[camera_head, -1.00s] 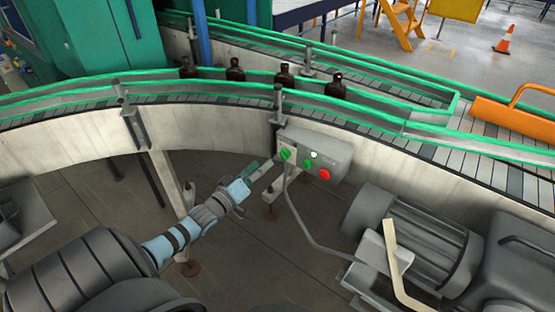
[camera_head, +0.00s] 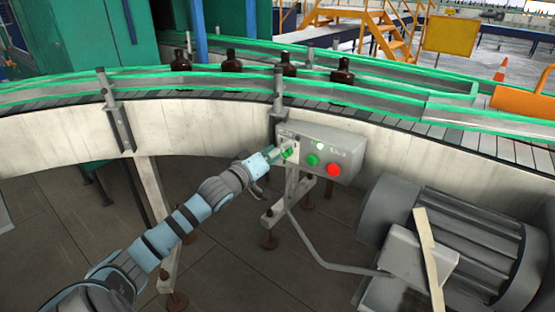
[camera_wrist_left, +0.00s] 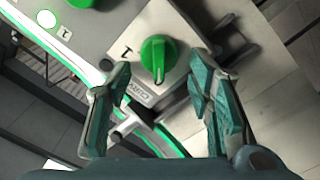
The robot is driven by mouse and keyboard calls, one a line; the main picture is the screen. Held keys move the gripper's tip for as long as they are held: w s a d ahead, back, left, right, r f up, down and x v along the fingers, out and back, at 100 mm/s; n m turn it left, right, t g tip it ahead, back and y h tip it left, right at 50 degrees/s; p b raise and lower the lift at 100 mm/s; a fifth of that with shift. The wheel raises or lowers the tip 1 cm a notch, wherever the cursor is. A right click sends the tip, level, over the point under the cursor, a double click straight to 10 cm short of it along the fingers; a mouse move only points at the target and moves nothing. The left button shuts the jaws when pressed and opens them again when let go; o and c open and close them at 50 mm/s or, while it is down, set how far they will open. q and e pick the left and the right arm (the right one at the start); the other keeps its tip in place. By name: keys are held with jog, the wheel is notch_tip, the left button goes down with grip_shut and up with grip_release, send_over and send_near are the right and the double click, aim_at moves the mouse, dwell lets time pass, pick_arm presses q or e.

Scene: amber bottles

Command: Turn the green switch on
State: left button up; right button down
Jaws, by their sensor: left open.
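The green switch (camera_wrist_left: 158,60) is a round knob with a raised grip on a light plate of the grey control box (camera_head: 335,138). In the head view the switch (camera_head: 288,152) is partly covered by my left gripper (camera_head: 277,154), whose arm reaches in from the left. In the wrist view my left gripper (camera_wrist_left: 163,105) is open, one finger on each side below the knob, with nothing between the fingertips. The knob appears just beyond the fingertips; I cannot tell whether they touch it. My right gripper is not in view.
The box also carries a green button (camera_head: 312,160), a red button (camera_head: 333,170) and a lit white-green lamp (camera_head: 319,146). Several amber bottles (camera_head: 289,64) stand on the conveyor (camera_head: 215,82) behind. A grey motor (camera_head: 440,235) stands at the lower right.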

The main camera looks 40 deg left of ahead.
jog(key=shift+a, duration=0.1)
pick_arm(q)
grip_shut()
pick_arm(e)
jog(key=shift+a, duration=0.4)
